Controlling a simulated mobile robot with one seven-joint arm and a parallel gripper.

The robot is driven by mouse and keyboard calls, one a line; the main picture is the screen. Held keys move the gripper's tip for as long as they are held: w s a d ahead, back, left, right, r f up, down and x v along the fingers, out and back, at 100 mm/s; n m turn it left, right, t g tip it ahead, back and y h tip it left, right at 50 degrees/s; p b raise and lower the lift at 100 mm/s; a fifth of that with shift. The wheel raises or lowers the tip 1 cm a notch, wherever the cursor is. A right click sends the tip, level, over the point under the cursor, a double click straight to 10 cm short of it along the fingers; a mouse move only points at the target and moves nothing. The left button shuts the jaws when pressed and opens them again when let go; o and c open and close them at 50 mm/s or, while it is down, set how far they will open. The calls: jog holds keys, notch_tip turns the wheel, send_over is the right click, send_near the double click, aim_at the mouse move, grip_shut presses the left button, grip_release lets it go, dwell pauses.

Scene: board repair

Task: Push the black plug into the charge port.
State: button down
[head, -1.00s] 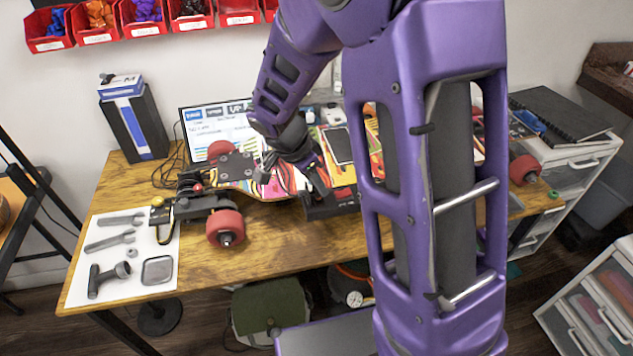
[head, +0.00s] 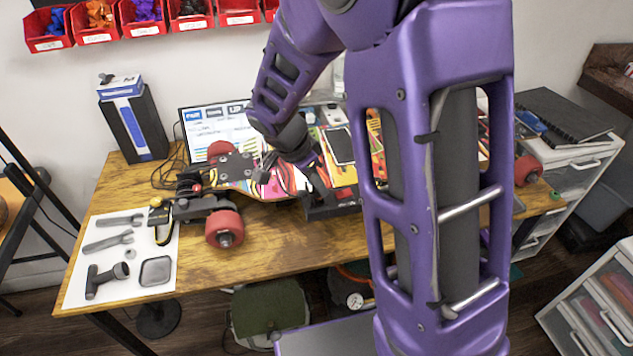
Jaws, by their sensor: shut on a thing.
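My gripper (head: 322,194) reaches down to this box and is shut on a small dark thing, apparently the black plug. The plug itself is too small and too covered by the fingers to make out. The charge port cannot be seen clearly, so I cannot tell whether the plug touches it or is inside it.
A phone-like slab (head: 339,146) lies on the deck. A laptop (head: 213,122) stands behind the board. Tools lie on a white sheet (head: 112,292) at the left, near a black and blue box (head: 137,128). The table's front strip (head: 285,246) is clear.

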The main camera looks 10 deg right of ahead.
jog(key=shift+f+b, duration=0.85)
jog(key=shift+b, duration=0.7)
dwell(1.6)
jog(key=c, duration=0.6)
grip_release()
jog(key=shift+s, duration=0.1)
jog(key=shift+c, duration=0.2)
jog(key=shift+o, duration=0.8)
jog(key=shift+r, duration=0.4)
jog(key=shift+r+p, duration=0.4)
jog(key=shift+r, duration=0.7)
jog(key=shift+r, duration=0.15)
